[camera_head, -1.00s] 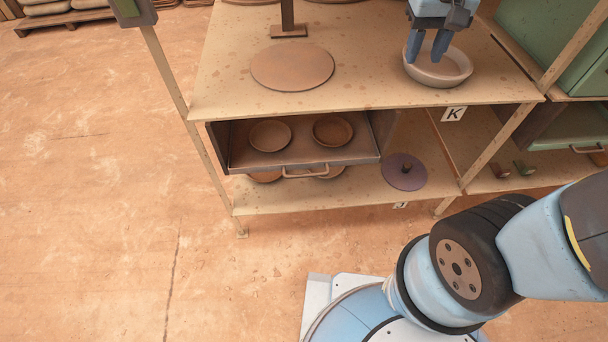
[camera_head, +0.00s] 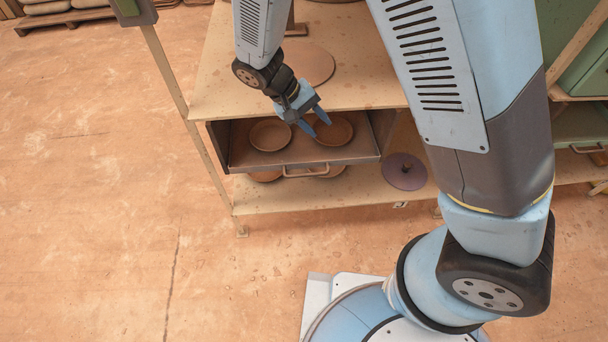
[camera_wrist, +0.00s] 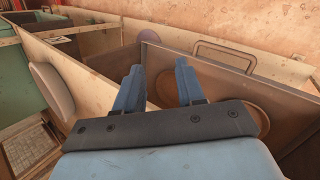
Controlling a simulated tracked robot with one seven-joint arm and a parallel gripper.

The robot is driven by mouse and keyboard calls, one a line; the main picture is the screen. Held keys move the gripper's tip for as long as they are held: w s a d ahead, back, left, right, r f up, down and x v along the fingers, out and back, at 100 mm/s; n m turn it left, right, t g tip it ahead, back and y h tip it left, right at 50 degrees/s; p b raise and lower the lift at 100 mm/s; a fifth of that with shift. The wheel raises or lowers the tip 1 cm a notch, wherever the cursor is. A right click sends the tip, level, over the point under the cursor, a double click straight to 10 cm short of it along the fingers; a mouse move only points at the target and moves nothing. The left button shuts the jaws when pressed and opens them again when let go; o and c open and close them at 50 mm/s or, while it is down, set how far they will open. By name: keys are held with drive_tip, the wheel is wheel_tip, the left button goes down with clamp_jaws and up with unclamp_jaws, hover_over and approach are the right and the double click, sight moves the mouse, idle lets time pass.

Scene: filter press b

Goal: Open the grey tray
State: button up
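The grey tray (camera_head: 355,152) sits under the tabletop, with a bar handle (camera_head: 306,171) on its front. Two round brown dishes (camera_head: 269,134) lie in it. How far it stands out of the unit is hard to tell. My gripper (camera_head: 310,129) is open and empty, and in the head view it overlaps the right-hand dish, above and behind the handle. In the wrist view, the open fingers (camera_wrist: 157,70) point toward the tray's wall, and the handle (camera_wrist: 222,46) shows beyond them to the right. No contact with the handle is seen.
The tabletop (camera_head: 230,85) overhangs the tray, close to my gripper. A purple disc (camera_head: 404,171) lies on the lower shelf to the right, and more dishes sit below the tray. A post (camera_head: 176,80) stands at left. The floor (camera_head: 110,230) in front is clear.

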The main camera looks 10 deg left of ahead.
drive_tip(key=s+a+f+n+t+h, duration=0.25)
drive_tip(key=s+a+f, duration=0.2)
drive_tip(key=f, duration=0.55)
drive_tip(key=n+t+y, duration=0.1)
drive_tip(key=n+t, duration=0.4)
drive_tip(key=t, duration=0.6)
approach(304, 174)
drive_tip(key=x, duration=1)
drive_tip(key=shift+w+d+f, duration=0.1)
drive_tip(key=shift+f, duration=0.3)
drive_tip(key=shift+c, duration=0.3)
clamp_jaws()
